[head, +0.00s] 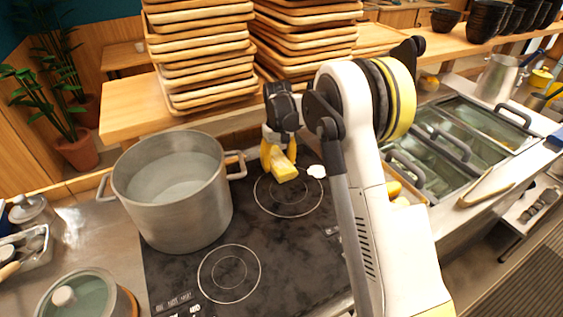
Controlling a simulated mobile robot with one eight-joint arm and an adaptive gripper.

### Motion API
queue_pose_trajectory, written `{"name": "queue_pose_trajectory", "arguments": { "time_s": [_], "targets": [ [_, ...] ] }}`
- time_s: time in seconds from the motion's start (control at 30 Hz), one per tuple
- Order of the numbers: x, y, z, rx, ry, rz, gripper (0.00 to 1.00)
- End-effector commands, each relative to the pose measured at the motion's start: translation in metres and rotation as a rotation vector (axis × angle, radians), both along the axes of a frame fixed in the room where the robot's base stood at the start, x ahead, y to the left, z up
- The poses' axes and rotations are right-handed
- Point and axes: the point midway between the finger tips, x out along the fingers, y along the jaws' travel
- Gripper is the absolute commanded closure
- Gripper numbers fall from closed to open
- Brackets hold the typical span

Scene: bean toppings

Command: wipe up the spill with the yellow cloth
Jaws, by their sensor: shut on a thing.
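My gripper (279,160) is over the back right of the black cooktop, its yellow fingers pointing down. It is shut on the yellow cloth (285,173), which shows as a small yellow block at the fingertips. I cannot tell whether the cloth touches the cooktop. A small white patch, which looks like the spill (317,171), lies on the cooktop just right of the cloth, near the rear burner ring. My arm hides the cooktop to the right of it.
A large steel pot (178,195) of liquid stands on the cooktop left of my gripper. Stacked wooden trays (205,60) sit on the shelf behind. Lidded glass-topped bins (470,125) are at right. A lidded pot (88,297) is at front left. The front burner (229,274) is clear.

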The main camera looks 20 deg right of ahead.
Motion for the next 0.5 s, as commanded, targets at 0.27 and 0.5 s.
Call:
{"name": "queue_pose_trajectory", "arguments": {
  "time_s": [0.27,0.5],
  "targets": [
    [0.001,-0.003,-0.003,0.005,0.001,0.004,0.77],
    [0.004,-0.020,-0.003,0.001,-0.001,0.002,0.77]
  ]
}}
